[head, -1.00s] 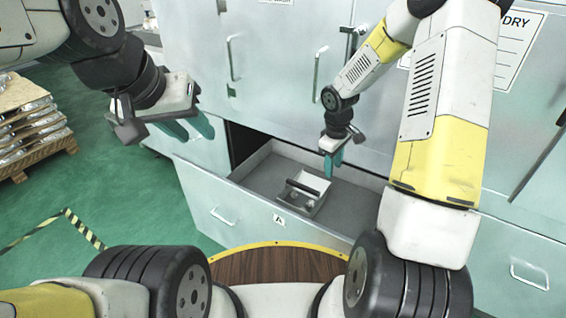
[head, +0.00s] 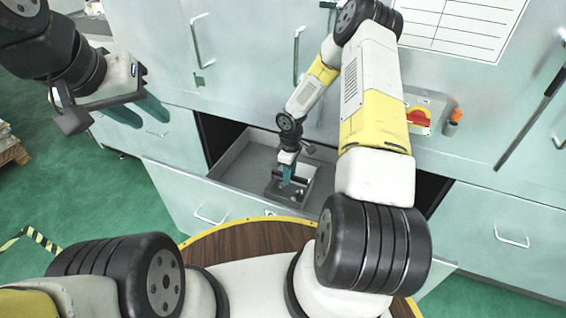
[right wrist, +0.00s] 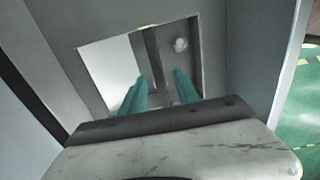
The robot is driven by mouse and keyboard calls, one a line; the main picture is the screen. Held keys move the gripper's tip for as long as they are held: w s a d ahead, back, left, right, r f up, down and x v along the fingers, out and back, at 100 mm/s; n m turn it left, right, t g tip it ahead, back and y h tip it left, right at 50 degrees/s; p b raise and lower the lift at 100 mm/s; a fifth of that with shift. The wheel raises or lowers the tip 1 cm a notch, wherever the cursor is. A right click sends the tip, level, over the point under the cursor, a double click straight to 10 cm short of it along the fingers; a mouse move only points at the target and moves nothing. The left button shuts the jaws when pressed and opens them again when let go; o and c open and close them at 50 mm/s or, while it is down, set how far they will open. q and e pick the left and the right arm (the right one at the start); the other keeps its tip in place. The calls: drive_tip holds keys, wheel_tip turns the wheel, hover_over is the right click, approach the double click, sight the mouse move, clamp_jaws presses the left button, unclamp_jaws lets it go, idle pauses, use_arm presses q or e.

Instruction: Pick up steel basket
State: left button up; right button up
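The steel basket (head: 301,190) is a small grey open box with a dark bar handle across its top. It sits in the open drawer, and its bright inside (right wrist: 106,66) shows in the right wrist view. My right gripper (head: 286,181) points down at the basket's handle. In the right wrist view its teal fingers (right wrist: 160,90) are apart, with the handle bar (right wrist: 158,60) running between them. I cannot tell whether either finger touches it. My left gripper (head: 138,109) is open and empty, in the air to the left of the drawer.
The grey drawer (head: 235,166) is pulled out of a pale cabinet (head: 240,75), and its walls surround the basket.

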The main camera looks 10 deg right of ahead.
drive_tip(key=shift+f, duration=0.65)
clamp_jaws()
idle(0.9)
